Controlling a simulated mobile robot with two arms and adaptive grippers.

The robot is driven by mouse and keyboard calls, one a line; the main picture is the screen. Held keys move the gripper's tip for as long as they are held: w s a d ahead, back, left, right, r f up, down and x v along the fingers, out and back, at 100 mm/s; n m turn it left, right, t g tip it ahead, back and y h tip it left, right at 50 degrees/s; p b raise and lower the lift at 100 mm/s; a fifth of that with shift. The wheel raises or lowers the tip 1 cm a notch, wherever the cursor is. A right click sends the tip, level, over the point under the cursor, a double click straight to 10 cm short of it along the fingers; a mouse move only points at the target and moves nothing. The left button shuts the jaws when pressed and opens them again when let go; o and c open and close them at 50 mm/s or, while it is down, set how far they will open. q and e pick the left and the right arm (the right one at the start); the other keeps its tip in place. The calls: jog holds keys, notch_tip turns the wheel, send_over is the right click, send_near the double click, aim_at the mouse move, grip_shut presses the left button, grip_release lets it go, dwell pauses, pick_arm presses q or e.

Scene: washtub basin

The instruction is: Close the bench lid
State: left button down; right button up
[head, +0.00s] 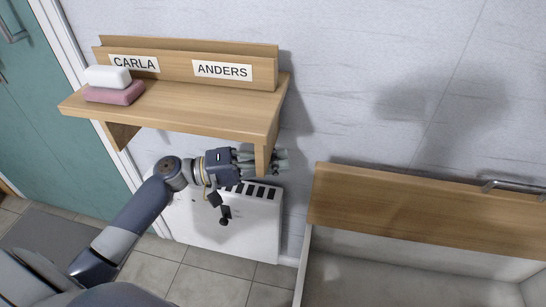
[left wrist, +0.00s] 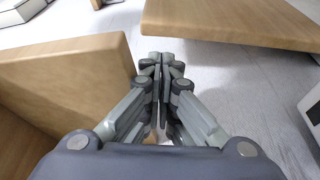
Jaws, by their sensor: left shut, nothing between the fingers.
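The bench lid (head: 420,215) is a wooden panel, raised near the wall at the right of the head view. A metal handle (head: 510,186) is on its upper edge, partly cut off by the frame. Below it the bench box (head: 390,285) is open, with a pale, empty-looking interior. My left gripper (head: 284,160) is under the right end of the shelf, left of the lid and apart from it. The shelf bracket partly hides its fingers. In the left wrist view the fingers (left wrist: 160,100) are together and hold nothing. My right gripper is not in view.
A wooden shelf (head: 190,105) with name labels holds a white soap bar (head: 107,76) on a pink one (head: 114,94). Its bracket (head: 263,160) is close to my left gripper. A white radiator (head: 230,225) is below. Wooden boards (left wrist: 75,80) flank the fingers in the wrist view.

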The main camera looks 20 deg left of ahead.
pick_arm(q)
jog(key=x, duration=0.6)
jog(key=shift+w+d, duration=0.15)
jog(key=shift+w, duration=0.05)
jog(key=shift+s+f, duration=0.1)
jog(key=shift+f, duration=0.1)
